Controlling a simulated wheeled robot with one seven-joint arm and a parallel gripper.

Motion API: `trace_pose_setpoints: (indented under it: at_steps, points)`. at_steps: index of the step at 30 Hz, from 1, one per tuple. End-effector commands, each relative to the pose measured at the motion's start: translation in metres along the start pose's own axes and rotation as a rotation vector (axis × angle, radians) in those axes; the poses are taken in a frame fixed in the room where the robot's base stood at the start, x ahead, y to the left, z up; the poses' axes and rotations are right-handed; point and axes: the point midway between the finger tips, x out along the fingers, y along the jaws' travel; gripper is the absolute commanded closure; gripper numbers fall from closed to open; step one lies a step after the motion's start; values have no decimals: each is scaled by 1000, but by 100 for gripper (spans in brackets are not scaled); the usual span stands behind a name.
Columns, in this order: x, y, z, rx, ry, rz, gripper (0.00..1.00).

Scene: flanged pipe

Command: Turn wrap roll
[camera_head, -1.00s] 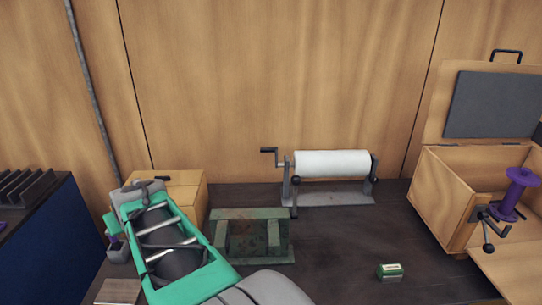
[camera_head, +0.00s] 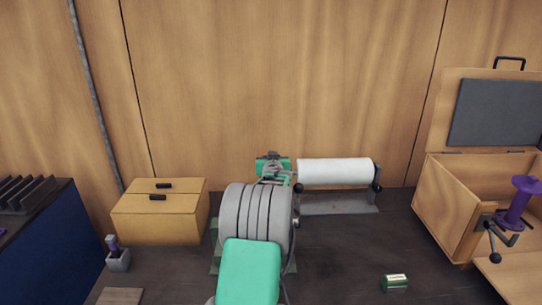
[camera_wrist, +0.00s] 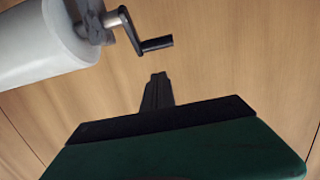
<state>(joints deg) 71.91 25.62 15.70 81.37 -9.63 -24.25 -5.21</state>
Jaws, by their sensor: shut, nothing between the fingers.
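The white wrap roll (camera_head: 335,171) lies level on its grey stand (camera_head: 338,206) at the back of the dark table. In the wrist view the roll (camera_wrist: 40,45) is at the upper left, with its dark crank handle (camera_wrist: 155,44) sticking out from its end. My gripper (camera_wrist: 158,78) is shut and empty, its fingertips just below the handle in that view and apart from it.
A yellow two-lid box (camera_head: 160,218) and a small grey holder (camera_head: 118,258) are at the left. An open wooden chest (camera_head: 447,208) with a purple spool (camera_head: 520,200) is at the right. A small green box (camera_head: 395,282) lies at the front right.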

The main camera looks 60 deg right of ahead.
Motion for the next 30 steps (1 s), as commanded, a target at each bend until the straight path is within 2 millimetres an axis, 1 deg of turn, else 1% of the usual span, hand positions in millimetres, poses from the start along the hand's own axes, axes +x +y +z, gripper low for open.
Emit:
trace_pose_setpoints:
  at_steps: [1,2,3,6,9,14,30]
  points:
    - [10,-1,-2,0,-2,-1,100]
    - [16,-1,-2,0,-1,-2,100]
    - [22,-1,4,1,-5,-2,100]
    - [33,-1,16,1,-4,-1,100]
    - [41,-1,23,0,-1,-1,100]
    - [44,0,28,0,1,-1,100]
    - [47,0,30,-1,1,0,100]
